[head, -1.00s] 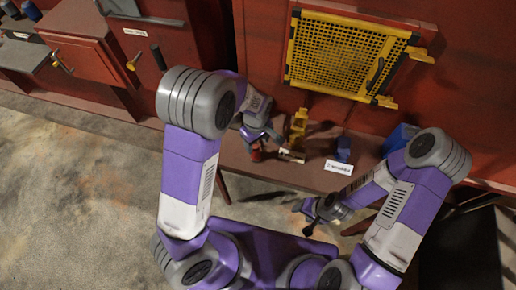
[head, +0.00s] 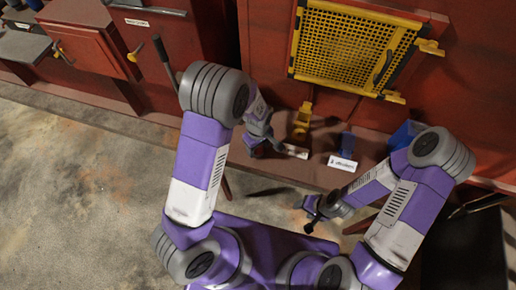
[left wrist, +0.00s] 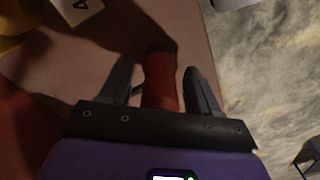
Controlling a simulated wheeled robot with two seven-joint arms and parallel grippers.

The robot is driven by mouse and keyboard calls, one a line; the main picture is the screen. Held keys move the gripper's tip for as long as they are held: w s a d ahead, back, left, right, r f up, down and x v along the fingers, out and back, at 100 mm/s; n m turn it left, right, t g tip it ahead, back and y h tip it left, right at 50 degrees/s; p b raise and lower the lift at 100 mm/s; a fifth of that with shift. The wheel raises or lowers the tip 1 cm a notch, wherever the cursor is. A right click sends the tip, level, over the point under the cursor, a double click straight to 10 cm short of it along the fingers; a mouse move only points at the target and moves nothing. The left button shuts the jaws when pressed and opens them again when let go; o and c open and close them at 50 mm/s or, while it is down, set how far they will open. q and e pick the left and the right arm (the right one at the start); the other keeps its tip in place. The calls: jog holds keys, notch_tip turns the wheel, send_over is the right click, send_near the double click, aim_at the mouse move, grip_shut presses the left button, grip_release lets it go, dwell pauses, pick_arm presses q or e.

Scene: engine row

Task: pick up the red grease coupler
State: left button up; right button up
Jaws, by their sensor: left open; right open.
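The red grease coupler (left wrist: 160,78) stands between the two open fingers of my left gripper (left wrist: 158,72) in the left wrist view. A finger is on each side of it, with a gap at least on the right. In the head view my left gripper (head: 264,145) is at the front of the shelf and hides most of the coupler. My right gripper (head: 310,220) is open and empty, low in front of the shelf, well away from the coupler.
On the shelf are a yellow object (head: 302,120), a white label (head: 296,152), a blue item (head: 347,142) behind another label (head: 342,162), and a blue bin (head: 403,133). A yellow mesh guard (head: 350,48) is above. Open floor (head: 80,190) lies left.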

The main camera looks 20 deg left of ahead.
pick_arm(q)
grip_shut()
